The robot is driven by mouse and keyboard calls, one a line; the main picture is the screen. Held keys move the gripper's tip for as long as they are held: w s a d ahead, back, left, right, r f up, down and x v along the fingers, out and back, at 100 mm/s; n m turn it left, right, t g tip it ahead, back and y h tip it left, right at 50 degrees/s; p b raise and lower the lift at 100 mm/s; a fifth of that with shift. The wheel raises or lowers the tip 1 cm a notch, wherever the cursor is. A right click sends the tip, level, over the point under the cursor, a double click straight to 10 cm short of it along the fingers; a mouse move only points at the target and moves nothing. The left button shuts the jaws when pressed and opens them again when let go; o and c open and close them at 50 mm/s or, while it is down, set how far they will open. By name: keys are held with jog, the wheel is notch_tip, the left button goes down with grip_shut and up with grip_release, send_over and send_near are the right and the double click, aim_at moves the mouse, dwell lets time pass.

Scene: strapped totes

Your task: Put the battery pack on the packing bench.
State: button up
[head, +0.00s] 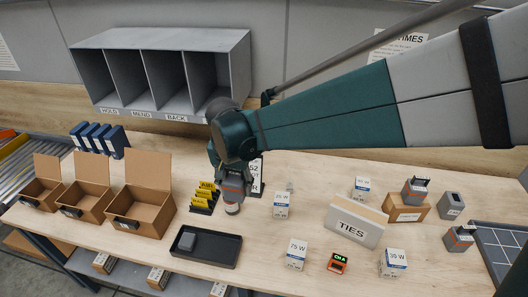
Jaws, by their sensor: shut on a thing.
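My gripper (234,183) hangs fingers down over the middle of the packing bench (300,262), a light wooden top. It is shut on a small grey block with orange-red marks, which looks like the battery pack (234,188); the fingers hide much of it. A white cylinder with a dark band (232,208) shows directly below; I cannot tell the gap between them. Similar grey and orange blocks are at the right: one on a cardboard box (415,190) and one near the right edge (460,238).
A black tray (206,258) with a grey block lies at the front. Open cartons (143,210) stand left, yellow cards (205,196) beside my gripper. Small white boxes (297,254), a TIES box (356,222) and an orange device (338,263) dot the right. Grey pigeonholes (160,75) stand behind.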

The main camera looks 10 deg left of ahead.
jog(key=s+a+p, duration=0.1)
jog(key=s+a, duration=0.5)
jog(key=s, duration=0.4)
send_over(219, 245)
notch_tip(219, 245, down, 11)
jog(key=shift+s+f+n, duration=0.15)
jog(key=shift+f+n, duration=0.15)
jog(key=shift+f, duration=0.4)
jog(key=shift+d, duration=0.1)
jog(key=shift+f, duration=0.15)
jog(key=shift+f+b, duration=1.4)
jog(key=shift+f, duration=1.8)
jog(key=shift+f+b, duration=0.3)
jog(key=shift+f, duration=0.05)
jog(key=o, duration=1.6)
